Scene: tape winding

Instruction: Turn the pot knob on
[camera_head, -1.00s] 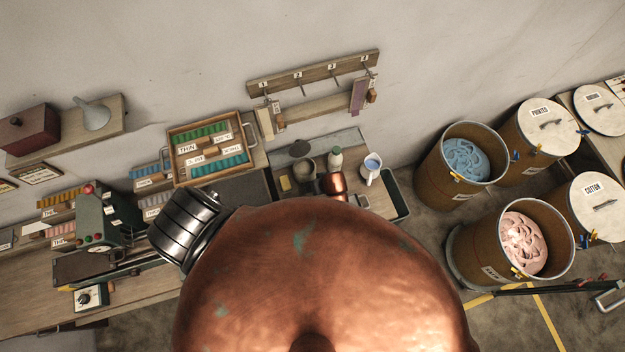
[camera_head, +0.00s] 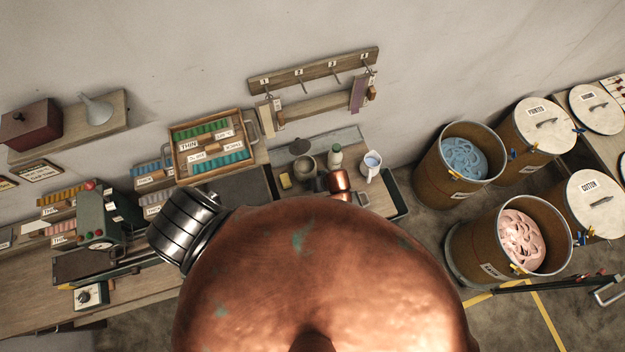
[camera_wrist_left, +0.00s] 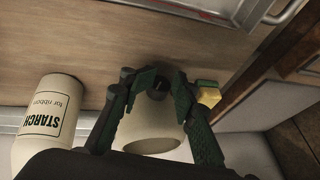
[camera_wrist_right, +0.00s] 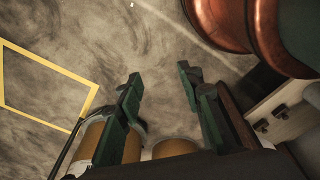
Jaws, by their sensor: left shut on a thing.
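In the left wrist view a cream pot (camera_wrist_left: 150,132) with a small black knob (camera_wrist_left: 157,93) on its side is between the fingers of my left gripper (camera_wrist_left: 155,82). The fingers are shut on the knob, whose marking is too small to read. In the head view the pot (camera_head: 305,164) stands on the bench; my own body and arm hide the left gripper there. My right gripper (camera_wrist_right: 160,78) is open and empty in the right wrist view, above the floor and away from the pot.
A white starch bottle (camera_wrist_left: 48,120) stands close beside the pot, with a yellow block (camera_wrist_left: 208,97) on the other side. A white jug (camera_head: 371,166) is further right. Drums (camera_head: 432,172) stand on the floor to the right.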

